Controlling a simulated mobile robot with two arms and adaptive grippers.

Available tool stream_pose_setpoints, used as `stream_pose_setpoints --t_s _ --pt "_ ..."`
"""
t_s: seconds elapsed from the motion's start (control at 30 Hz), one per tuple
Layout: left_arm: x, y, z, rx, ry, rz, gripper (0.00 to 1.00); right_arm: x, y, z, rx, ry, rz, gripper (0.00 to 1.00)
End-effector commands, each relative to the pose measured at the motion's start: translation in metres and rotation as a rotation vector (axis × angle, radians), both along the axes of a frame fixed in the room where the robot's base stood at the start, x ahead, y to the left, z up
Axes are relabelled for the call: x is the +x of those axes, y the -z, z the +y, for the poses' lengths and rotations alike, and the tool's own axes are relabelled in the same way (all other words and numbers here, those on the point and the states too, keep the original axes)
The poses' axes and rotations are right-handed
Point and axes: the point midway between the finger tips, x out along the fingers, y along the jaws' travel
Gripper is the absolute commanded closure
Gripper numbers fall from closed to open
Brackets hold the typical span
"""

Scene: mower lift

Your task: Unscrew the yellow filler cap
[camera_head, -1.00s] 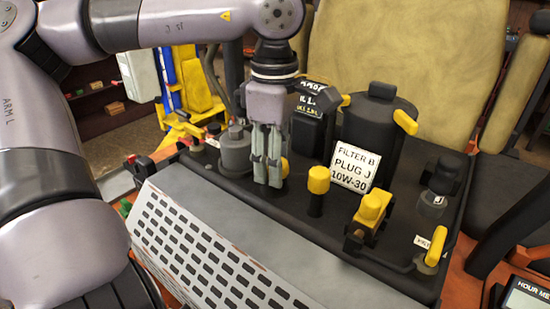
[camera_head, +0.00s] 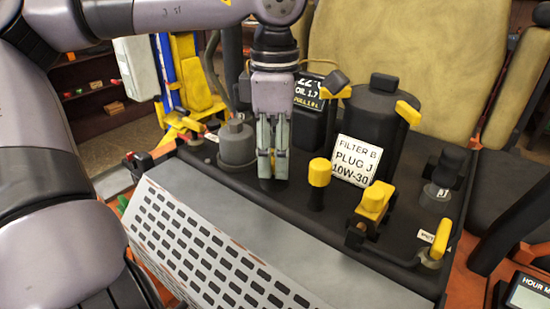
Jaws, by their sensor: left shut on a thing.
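My left gripper (camera_head: 273,168) points straight down over the black engine deck, its fingers shut on a small yellow piece, which I take to be the yellow filler cap (camera_head: 264,153). Only slivers of yellow show between and beside the fingers; the rest is hidden. Whether the cap has turned or lifted cannot be seen. Just right of the fingers stands a separate yellow knob (camera_head: 320,172) on a short black post, apart from the gripper. My right gripper is not in view.
A grey cylinder (camera_head: 237,145) stands close left of the gripper. A yellow-handled valve (camera_head: 375,200) is front right. A slotted grey cover (camera_head: 205,235) slopes in front.

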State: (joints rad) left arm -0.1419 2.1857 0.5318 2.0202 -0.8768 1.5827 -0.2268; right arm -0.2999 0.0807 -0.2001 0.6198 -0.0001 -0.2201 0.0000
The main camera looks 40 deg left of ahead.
Motion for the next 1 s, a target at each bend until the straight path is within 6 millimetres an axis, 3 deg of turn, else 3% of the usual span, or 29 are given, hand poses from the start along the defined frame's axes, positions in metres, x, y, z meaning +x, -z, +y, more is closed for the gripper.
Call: stream_pose_setpoints --t_s 0.03,0.2,0.57,0.8,1.0 --pt "0.001 0.003 0.001 0.004 -0.076 -0.005 0.93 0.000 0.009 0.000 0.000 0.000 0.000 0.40" --pt "0.001 0.001 0.000 0.001 -0.237 -0.004 0.93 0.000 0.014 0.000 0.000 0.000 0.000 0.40" --pt "0.001 0.001 0.000 0.001 -0.291 -0.004 0.93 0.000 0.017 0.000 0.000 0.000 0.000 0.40" --pt "0.001 0.003 0.001 0.003 -0.664 -0.006 0.93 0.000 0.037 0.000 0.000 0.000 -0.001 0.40" --pt "0.001 0.001 0.001 0.000 -0.802 -0.002 0.93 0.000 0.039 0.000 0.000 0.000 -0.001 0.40"
